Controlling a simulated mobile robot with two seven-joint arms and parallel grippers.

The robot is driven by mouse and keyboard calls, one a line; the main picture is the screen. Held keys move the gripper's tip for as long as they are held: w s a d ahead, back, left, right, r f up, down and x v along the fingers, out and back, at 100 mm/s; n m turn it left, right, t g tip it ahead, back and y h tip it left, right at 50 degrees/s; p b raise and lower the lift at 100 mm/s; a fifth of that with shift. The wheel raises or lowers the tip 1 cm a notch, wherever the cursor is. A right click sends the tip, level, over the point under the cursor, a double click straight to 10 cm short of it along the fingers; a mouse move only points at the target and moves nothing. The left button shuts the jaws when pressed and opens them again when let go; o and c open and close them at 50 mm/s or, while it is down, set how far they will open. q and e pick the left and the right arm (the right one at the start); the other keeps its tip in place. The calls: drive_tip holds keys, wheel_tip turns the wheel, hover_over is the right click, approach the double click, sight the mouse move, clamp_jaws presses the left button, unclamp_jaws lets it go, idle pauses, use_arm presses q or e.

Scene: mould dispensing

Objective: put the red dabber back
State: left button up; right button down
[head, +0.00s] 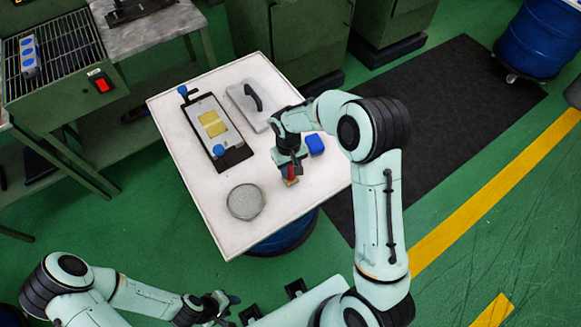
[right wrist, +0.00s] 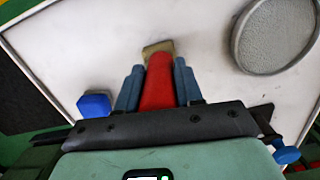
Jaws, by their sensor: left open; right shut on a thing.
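The red dabber (right wrist: 158,85) is between the blue-grey fingers of my right gripper (right wrist: 158,88), which is shut on it. Its tan pad (right wrist: 158,47) points away from the gripper, at or just above the white tabletop; the exact gap is hard to tell. In the head view the dabber (head: 291,172) shows as a small red bit under my right gripper (head: 290,168), right of the round grey dish. My left gripper (head: 217,303) is open and empty, low in the head view, off the table's front edge.
On the white table (head: 190,205) are a round grey dish (head: 245,201), a blue block (head: 315,144), a black-framed tray (head: 237,159) with yellow pieces (head: 212,122), and a grey plate with a black handle (head: 253,97).

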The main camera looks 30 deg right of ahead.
use_arm(q)
drive_tip(key=shift+f, duration=0.1)
use_arm(e)
drive_tip(key=shift+f, duration=0.25)
drive_tip(key=c, duration=0.7)
unclamp_jaws()
drive_tip(key=shift+c, duration=0.2)
use_arm(q)
drive_tip(key=shift+s, duration=0.1)
use_arm(e)
drive_tip(key=shift+r, duration=0.1)
drive_tip(key=shift+r, duration=0.1)
drive_tip(key=shift+r, duration=0.35)
drive_tip(key=r, duration=0.3)
drive_tip(key=w+r, duration=0.1)
drive_tip(key=r, duration=0.3)
drive_tip(key=r+p, duration=0.1)
drive_tip(key=r, duration=0.3)
drive_tip(key=shift+w+r, duration=0.15)
drive_tip(key=shift+r, duration=0.05)
use_arm(q)
drive_tip(key=shift+w+r, duration=0.55)
drive_tip(key=shift+r, duration=0.15)
